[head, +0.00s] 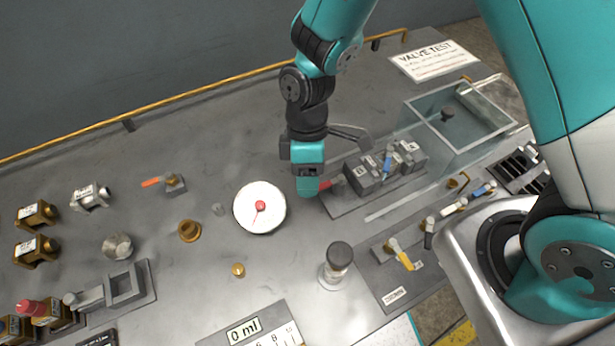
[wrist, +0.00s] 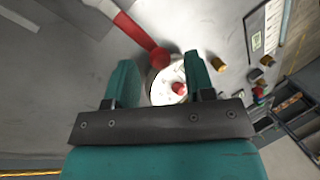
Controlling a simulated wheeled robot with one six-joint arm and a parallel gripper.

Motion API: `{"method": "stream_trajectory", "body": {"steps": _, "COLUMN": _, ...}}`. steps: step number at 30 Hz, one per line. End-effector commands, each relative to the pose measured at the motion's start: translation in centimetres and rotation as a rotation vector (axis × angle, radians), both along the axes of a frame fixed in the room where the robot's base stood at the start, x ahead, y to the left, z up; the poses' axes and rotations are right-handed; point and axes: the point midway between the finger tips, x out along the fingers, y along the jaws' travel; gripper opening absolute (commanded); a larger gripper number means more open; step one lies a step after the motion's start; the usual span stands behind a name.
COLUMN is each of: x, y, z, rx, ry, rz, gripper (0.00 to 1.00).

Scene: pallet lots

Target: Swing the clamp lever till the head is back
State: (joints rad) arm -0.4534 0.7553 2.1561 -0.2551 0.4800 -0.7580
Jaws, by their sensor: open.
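The clamp lever (wrist: 137,33) has a red arm ending in a round red knob. In the wrist view the knob lies between the tips of my open gripper (wrist: 160,68), with no clear contact on either finger. In the head view the lever's red end (head: 330,183) shows just right of my gripper (head: 308,187), at the left end of a grey fixture (head: 346,205). Grey labelled blocks (head: 362,181) sit on that fixture, one with a blue handle. My gripper and wrist hide part of the lever, and I cannot make out the clamp head.
A white round dial (head: 250,222) with a red centre lies left of my gripper. A black-capped jar (head: 338,262) stands in front. A clear-walled box (head: 470,130) is behind at the right. Brass and steel parts crowd the left; the bench's back left is clear.

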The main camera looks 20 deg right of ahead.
Motion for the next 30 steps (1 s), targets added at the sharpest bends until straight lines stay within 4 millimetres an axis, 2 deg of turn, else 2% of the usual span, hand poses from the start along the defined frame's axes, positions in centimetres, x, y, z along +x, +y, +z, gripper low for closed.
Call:
{"method": "stream_trajectory", "body": {"steps": 5, "x": -0.44, "y": 0.08, "z": -1.17, "rx": -0.001, "ry": 0.000, "rz": 0.000, "gripper": 0.49}}
{"method": "stream_trajectory", "body": {"steps": 13, "x": -0.44, "y": 0.10, "z": -1.32, "rx": 0.000, "ry": -0.001, "rz": -0.001, "gripper": 0.49}}
{"method": "stream_trajectory", "body": {"steps": 14, "x": -0.44, "y": 0.10, "z": -1.32, "rx": 0.000, "ry": -0.001, "rz": -0.001, "gripper": 0.47}}
{"method": "stream_trajectory", "body": {"steps": 20, "x": -0.46, "y": 0.10, "z": -1.30, "rx": -0.001, "ry": -0.001, "rz": -0.001, "gripper": 0.01}}
{"method": "stream_trajectory", "body": {"steps": 30, "x": -0.65, "y": 0.02, "z": -1.32, "rx": -0.004, "ry": 0.004, "rz": 0.005, "gripper": 0.00}}
